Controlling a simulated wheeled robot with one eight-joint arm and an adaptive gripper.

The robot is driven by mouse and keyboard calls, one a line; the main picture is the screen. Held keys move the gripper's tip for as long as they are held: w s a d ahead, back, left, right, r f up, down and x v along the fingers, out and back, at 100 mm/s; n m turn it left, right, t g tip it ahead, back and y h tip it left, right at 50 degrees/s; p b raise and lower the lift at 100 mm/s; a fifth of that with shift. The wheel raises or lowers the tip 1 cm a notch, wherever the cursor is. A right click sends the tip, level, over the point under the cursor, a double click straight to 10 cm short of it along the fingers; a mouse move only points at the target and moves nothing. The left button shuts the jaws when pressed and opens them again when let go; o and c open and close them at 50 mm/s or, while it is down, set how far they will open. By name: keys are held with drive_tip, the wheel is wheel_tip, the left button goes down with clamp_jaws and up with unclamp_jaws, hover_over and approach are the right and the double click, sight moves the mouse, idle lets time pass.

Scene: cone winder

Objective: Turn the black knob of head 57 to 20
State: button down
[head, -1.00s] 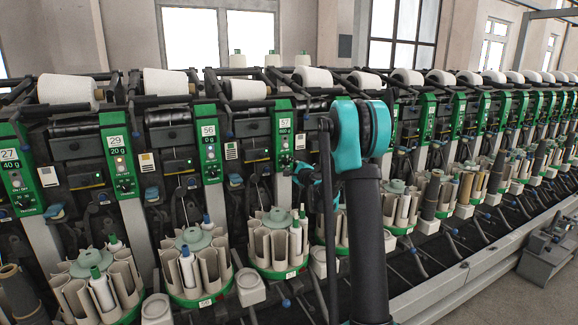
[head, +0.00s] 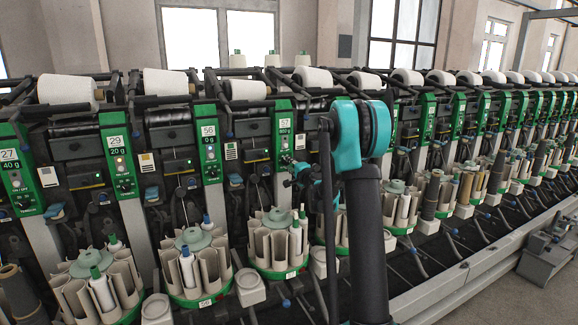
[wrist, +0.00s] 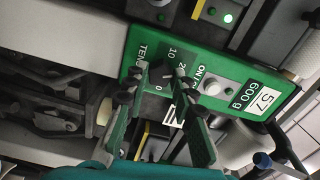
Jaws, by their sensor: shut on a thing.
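The green panel of head 57 (wrist: 238,75) fills the middle of the wrist view, turned on its side, with labels 57 and 600 g. It also shows in the head view (head: 284,126). The black knob (wrist: 160,74) sits beside the printed marks 0, 10 and 20; the fingers partly hide it and I cannot tell where it points. My gripper (wrist: 158,82) is shut on the knob, one finger on each side. In the head view my gripper (head: 294,168) is at the panel's lower end, partly behind my arm.
A pale round button (wrist: 212,88) sits on the panel near the right finger. A green lamp (wrist: 228,18) glows on a neighbouring dark part. In the head view, panel 56 (head: 209,140) stands to the left. Bobbin holders with cops (head: 276,240) stand below.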

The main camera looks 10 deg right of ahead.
idle(0.3)
drive_tip(key=c, duration=1.3)
unclamp_jaws()
drive_tip(key=shift+o, duration=0.2)
drive_tip(key=v, duration=1.2)
